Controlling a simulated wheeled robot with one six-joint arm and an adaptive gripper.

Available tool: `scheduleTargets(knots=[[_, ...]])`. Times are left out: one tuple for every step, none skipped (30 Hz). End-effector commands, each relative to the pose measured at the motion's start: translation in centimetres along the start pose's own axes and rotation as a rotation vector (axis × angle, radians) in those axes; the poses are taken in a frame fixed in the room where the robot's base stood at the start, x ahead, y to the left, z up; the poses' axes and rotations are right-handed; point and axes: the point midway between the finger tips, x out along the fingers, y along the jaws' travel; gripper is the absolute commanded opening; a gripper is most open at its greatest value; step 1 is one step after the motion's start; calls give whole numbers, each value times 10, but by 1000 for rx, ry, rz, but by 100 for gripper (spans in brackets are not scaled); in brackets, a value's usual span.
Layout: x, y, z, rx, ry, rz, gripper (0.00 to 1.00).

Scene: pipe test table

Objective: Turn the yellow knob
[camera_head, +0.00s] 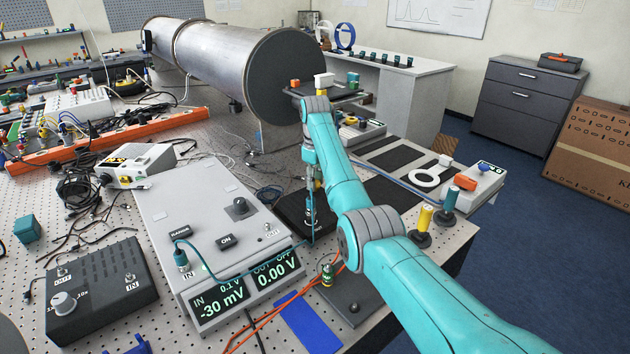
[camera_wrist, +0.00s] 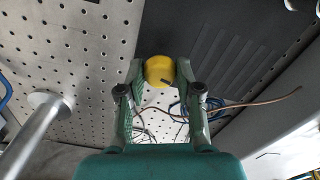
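The yellow knob (camera_wrist: 159,70), round with a short dark mark on its face, shows in the wrist view between the tips of my gripper (camera_wrist: 160,72). The two green fingers are spread, one on each side of it. Whether they touch its sides I cannot tell. In the head view my arm crosses the right half of the bench, and its forearm and wrist hide much of what lies behind. I cannot make out the knob surely there.
A grey meter box (camera_head: 212,235) with lit displays stands left of my arm. A black box (camera_head: 98,292) with a silver knob is at front left. A large metal pipe (camera_head: 215,52) lies behind. Thin cables run near the knob in the wrist view.

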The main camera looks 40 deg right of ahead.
Motion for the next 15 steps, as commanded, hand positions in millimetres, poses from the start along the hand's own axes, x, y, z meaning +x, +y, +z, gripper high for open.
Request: scheduleTargets(knots=[[0,0,0,0,0,0,0],[0,0,0,0,0,0,0],[0,0,0,1,0,0,0],[0,0,0,2,0,0,0],[0,0,0,4,0,0,0],[0,0,0,9,0,0,0],[0,0,0,14,0,-1,0],[0,0,0,20,0,-1,0],[0,0,0,32,0,-1,0],[0,0,0,42,0,-1,0],[0,0,0,53,0,-1,0],[0,0,0,72,0,-1,0],[0,0,0,87,0,-1,0],[0,0,0,106,0,-1,0],[0,0,0,132,0,-1,0]])
